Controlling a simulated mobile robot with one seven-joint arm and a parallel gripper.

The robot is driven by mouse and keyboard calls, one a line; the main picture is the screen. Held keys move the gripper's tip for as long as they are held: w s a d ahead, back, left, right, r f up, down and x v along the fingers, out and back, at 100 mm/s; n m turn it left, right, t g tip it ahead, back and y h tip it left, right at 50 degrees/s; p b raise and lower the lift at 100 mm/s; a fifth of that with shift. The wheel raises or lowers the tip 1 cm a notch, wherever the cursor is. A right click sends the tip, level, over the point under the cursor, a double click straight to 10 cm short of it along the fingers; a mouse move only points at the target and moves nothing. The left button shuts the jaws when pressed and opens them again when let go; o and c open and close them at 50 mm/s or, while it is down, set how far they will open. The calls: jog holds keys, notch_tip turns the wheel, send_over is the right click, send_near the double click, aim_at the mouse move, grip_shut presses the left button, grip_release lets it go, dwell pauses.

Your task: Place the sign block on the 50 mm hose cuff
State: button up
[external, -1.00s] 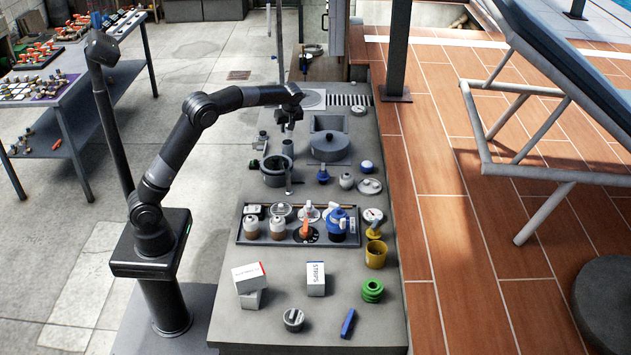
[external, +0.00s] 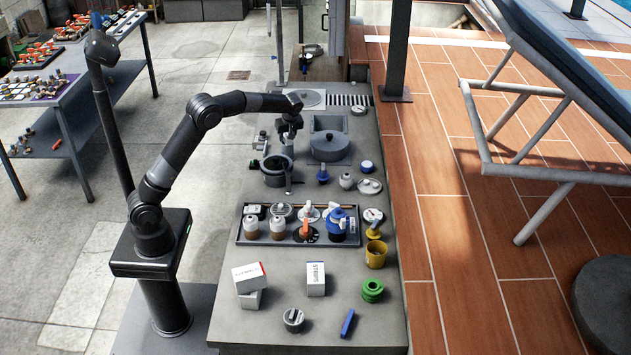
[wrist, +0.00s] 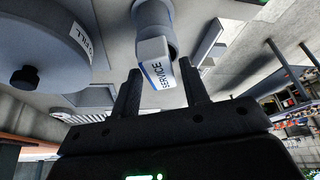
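In the wrist view, the sign block (wrist: 157,63), white with a blue band and the word SERVICE, sits at the end of a grey cylinder (wrist: 154,18) that looks like the hose cuff. I cannot tell whether the block rests fully on it. My gripper (wrist: 160,72) is open, with one finger on each side of the block's near end and gaps showing at both sides. In the external view my gripper (external: 288,132) is low over the far part of the bench, above the ring-shaped fitting, and largely hides the block and cuff.
A grey round pot (external: 329,148) stands close right of my gripper; its lidded top (wrist: 42,45) fills the wrist view's upper left. A dark ring fitting (external: 274,172) is just in front. A tray (external: 262,240) of bottles and valves lies nearer. The bench's front is partly clear.

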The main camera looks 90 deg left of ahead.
jog(key=shift+o, duration=0.6)
jog(key=shift+r, duration=0.1)
jog(key=shift+r, duration=0.3)
jog(key=v, duration=1.1)
jog(key=shift+d+r, duration=0.25)
jog(key=shift+w, duration=0.1)
